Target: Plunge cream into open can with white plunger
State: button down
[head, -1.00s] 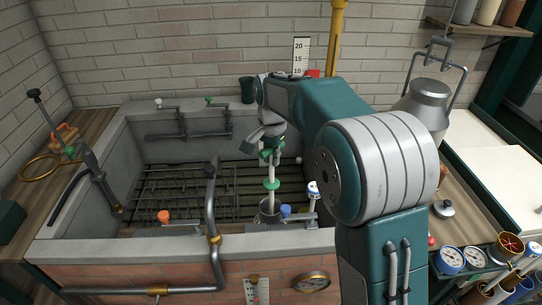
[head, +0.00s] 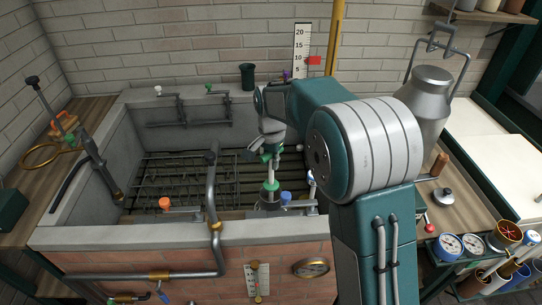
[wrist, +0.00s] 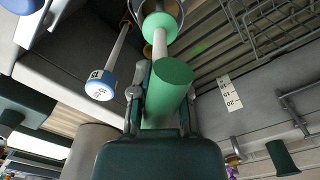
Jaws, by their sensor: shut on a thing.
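The white plunger, a pale rod with a green collar (head: 271,186), stands roughly upright at the front of the stone basin. My gripper (head: 270,152) is shut on its green handle. In the wrist view the handle (wrist: 172,85) sits between my fingers, with the pale rod and green collar beyond. The open can (head: 267,209), a small grey vessel, is directly below the collar, and the rod's lower end goes down at its mouth. The can's inside, any cream and the plunger's lower end are hidden.
A curved grey pipe (head: 211,185) rises left of the can. A wall scale (head: 300,50) carries a red marker. A tall metal churn (head: 428,95) stands right, behind my arm.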

aim_at(271, 178)
jog(key=shift+f, duration=0.35)
jog(key=shift+f, duration=3)
jog(key=shift+r, duration=0.1)
jog(key=shift+r, duration=3.05)
jog(key=shift+f, duration=0.1)
jog(key=shift+f, duration=3.1)
jog(key=shift+r, duration=0.1)
